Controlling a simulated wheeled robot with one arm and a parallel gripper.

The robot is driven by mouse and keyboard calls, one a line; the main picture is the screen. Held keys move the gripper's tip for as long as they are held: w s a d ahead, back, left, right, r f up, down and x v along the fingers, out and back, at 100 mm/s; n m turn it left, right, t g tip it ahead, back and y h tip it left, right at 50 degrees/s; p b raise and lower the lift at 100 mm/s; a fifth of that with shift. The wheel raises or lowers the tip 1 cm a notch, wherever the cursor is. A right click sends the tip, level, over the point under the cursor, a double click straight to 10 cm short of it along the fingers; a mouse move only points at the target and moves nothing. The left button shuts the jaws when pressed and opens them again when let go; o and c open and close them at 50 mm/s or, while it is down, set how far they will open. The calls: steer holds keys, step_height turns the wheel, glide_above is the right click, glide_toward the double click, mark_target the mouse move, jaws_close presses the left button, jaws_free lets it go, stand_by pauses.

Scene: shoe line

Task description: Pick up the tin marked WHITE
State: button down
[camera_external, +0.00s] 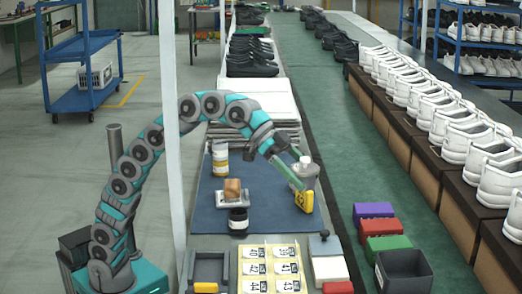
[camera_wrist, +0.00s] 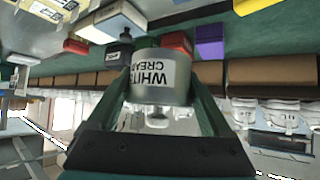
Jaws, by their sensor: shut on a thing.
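The tin marked WHITE CREAM (camera_wrist: 160,75) is a grey-silver tin with a white label; its lettering shows upside down in the wrist view. My gripper (camera_wrist: 160,88) has one finger on each side of it and is shut on it. In the external view the tin (camera_external: 309,172) is at the right edge of the blue mat (camera_external: 270,208), partly behind the green fingers of my gripper (camera_external: 297,170). I cannot tell whether its base touches the mat.
A jar (camera_external: 220,162), a wooden block (camera_external: 232,188) and a dark jar (camera_external: 238,222) stand left on the mat. Purple (camera_external: 373,210), red (camera_external: 381,227) and green boxes (camera_external: 388,245) lie to the right.

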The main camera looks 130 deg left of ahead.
mark_target(304, 158)
step_height(304, 158, up, 5)
steer(key=shift+f+p, duration=0.1)
steer(key=shift+p, duration=0.45)
step_height(304, 158, up, 3)
steer(key=shift+f+p, duration=0.1)
steer(key=shift+p, duration=0.95)
step_height(304, 158, up, 8)
steer(key=p, duration=0.8)
